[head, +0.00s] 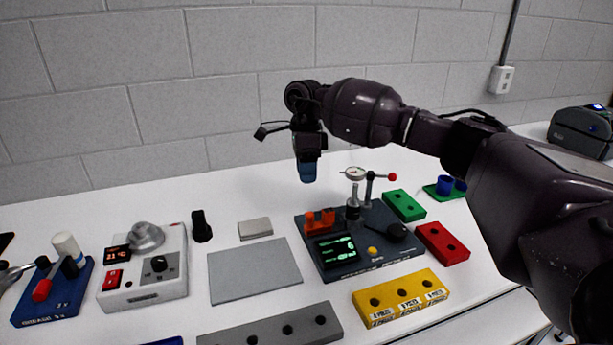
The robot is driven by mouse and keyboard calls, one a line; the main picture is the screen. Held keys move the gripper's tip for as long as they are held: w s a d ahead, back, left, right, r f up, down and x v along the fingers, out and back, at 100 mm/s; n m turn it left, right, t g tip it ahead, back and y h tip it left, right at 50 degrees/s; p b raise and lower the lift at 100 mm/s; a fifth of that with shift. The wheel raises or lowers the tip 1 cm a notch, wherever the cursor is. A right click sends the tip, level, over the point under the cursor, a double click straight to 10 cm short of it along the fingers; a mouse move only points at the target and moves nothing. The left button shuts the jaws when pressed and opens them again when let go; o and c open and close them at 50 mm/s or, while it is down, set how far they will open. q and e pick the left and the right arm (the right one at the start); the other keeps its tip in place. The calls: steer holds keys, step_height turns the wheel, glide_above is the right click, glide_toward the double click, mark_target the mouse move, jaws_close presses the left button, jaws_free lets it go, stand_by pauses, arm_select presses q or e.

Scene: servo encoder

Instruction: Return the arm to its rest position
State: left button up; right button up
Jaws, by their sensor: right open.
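My right arm (450,145) reaches in from the right across the back of the table. My right gripper (307,172) points down with blue fingertips and is seen side-on. It is open, with nothing visible held in it. It hangs above the back of the table, behind and left of a dark test station (365,262). My left gripper is not in view.
Left of the station are a grey mat (254,270), a grey block (255,228) and a white device (150,275). Green (404,205), red (442,243) and yellow (402,298) hole blocks stand around its right and front. The back-left table is clear; a wall (230,70) rises behind.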

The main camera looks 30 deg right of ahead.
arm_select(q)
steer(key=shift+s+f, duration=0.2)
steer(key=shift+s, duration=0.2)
